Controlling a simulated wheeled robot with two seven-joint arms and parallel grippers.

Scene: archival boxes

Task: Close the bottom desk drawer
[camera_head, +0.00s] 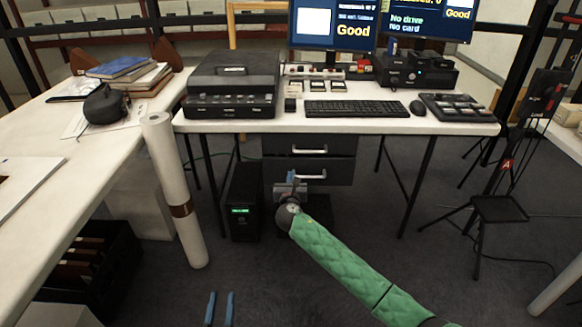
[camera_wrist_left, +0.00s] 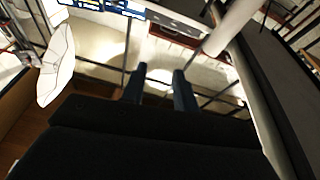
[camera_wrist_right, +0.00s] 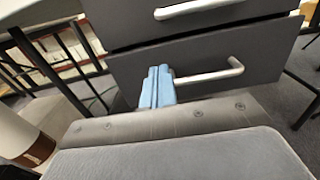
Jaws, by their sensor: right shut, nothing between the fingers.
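A dark drawer unit stands under the desk, with an upper drawer (camera_head: 340,143) and a bottom drawer (camera_head: 340,172), each with a silver bar handle. The bottom drawer's front also shows in the right wrist view (camera_wrist_right: 270,62), with its handle (camera_wrist_right: 212,76). Contact is unclear. My left gripper (camera_head: 220,308) is open and empty, low at the picture's bottom, far from the drawers.
A black computer tower (camera_head: 243,200) stands left of the drawers. A white roll (camera_head: 174,185) leans at the left table (camera_head: 60,215). Thin desk legs (camera_head: 418,185) and a black stand (camera_head: 498,208) are at right. Grey floor is clear in front.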

